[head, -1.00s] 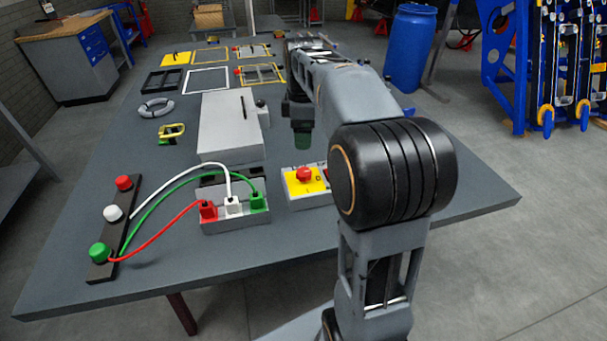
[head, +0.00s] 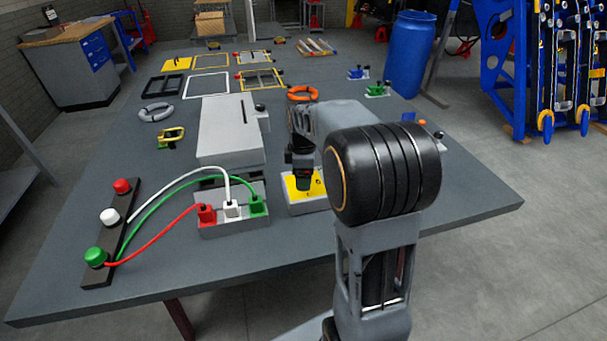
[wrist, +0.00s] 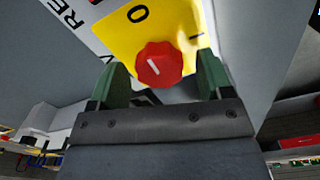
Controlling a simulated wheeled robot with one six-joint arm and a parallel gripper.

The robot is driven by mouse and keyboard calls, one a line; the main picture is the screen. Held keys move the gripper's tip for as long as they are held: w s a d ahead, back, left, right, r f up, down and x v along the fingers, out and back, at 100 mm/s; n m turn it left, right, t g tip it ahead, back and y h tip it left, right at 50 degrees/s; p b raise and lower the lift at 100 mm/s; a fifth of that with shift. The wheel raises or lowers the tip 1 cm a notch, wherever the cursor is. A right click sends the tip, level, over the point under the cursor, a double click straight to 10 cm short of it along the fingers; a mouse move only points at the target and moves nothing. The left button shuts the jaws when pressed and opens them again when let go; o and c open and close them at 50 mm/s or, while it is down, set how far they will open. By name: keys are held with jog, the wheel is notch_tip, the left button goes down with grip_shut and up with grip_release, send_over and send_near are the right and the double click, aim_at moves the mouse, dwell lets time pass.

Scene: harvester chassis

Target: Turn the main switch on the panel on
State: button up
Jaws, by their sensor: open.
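The main switch is a red knob (wrist: 165,66) with a short white line, on a yellow plate (wrist: 118,38) marked "0" and with a dark stroke to its right. In the wrist view the white line slants toward the upper left, roughly on the "0" side. My gripper (wrist: 164,78) is open, with one green fingertip on each side of the knob; I cannot tell whether either touches it. In the head view my gripper (head: 304,182) points down over the yellow plate (head: 318,188) of the switch box, and the knob is hidden behind it.
A socket box (head: 234,229) with red, white and green plugs stands left of the switch box; cables run to a dark strip (head: 112,232) with coloured knobs. A grey box (head: 228,133) with a lever stands behind. An orange ring (head: 302,93) lies farther back. The table's front is clear.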

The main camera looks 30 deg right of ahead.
jog(key=shift+c, duration=0.2)
jog(key=c, duration=0.9)
jog(key=shift+m, duration=0.4)
jog(key=m+p, duration=0.1)
jog(key=m, duration=0.2)
jog(key=m+p, duration=0.1)
jog(key=m, duration=0.4)
jog(key=shift+w+d+m, duration=0.1)
jog(key=shift+m, duration=0.2)
jog(key=m+p, duration=0.1)
jog(key=m, duration=0.3)
jog(key=shift+m+p, duration=0.4)
jog(key=shift+m, duration=1.8)
